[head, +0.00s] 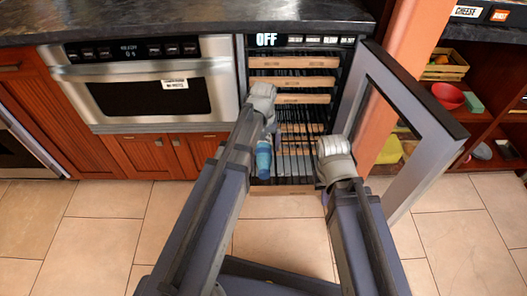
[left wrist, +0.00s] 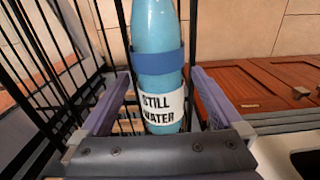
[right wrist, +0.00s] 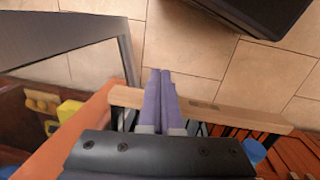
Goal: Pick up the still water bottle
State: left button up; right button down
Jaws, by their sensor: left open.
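The still water bottle (head: 263,160) is light blue with a darker blue band. It stands inside the open wire-racked cooler, low in front of the racks. In the left wrist view the bottle (left wrist: 157,28) shows its white STILL WATER label between the two fingers of my left gripper (left wrist: 157,100). That gripper is open, with one finger on each side of the bottle; I cannot tell whether either touches it. My right gripper (right wrist: 160,98) is shut and empty, its fingers side by side. In the head view it is right of the bottle, by the cooler opening.
The cooler (head: 293,62) has several wooden-fronted racks (head: 292,81), and its door (head: 410,100) stands open to the right. A steel microwave drawer (head: 150,85) is at the left under the dark counter (head: 180,18). Open shelves are at the far right. The tiled floor (head: 100,225) is clear.

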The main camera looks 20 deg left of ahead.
pick_arm(q)
jog(key=shift+c, duration=0.4)
grip_shut()
dwell(0.4)
